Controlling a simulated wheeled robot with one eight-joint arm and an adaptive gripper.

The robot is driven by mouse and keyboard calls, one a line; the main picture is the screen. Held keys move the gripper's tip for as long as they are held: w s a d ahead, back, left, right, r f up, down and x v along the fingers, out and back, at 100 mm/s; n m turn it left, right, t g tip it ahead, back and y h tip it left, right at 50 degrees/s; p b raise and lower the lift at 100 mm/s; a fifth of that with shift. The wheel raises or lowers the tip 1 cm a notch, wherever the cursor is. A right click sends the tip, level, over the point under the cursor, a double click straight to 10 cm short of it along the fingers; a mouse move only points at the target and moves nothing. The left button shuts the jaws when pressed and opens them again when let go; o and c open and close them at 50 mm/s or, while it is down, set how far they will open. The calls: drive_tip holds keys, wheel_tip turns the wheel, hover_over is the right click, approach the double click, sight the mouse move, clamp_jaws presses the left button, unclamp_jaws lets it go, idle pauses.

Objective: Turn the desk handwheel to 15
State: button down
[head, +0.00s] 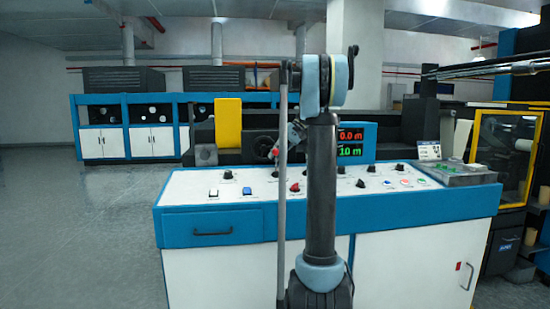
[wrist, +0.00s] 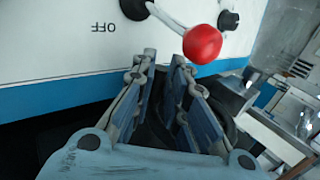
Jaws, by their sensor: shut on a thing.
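The desk handwheel (head: 264,146) is a dark wheel at the back of the control desk (head: 205,225), left of my arm in the head view. The jaws are shut on what appears to be the handwheel. The display (head: 350,142) shows a red 0.0 m and a green reading that looks like 10 m.
A red ball knob (wrist: 202,44) on a lever is close to my fingertips in the wrist view. Several knobs and buttons, including a blue switch (head: 247,191), cover the desk top. A yellow panel (head: 228,124) stands behind it. Open floor (head: 80,220) is at left.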

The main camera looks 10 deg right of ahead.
idle(0.3)
drive_tip(key=c, duration=1.6)
unclamp_jaws()
drive_tip(key=shift+f, duration=0.1)
drive_tip(key=v, duration=1.2)
drive_tip(key=shift+d+f, duration=0.1)
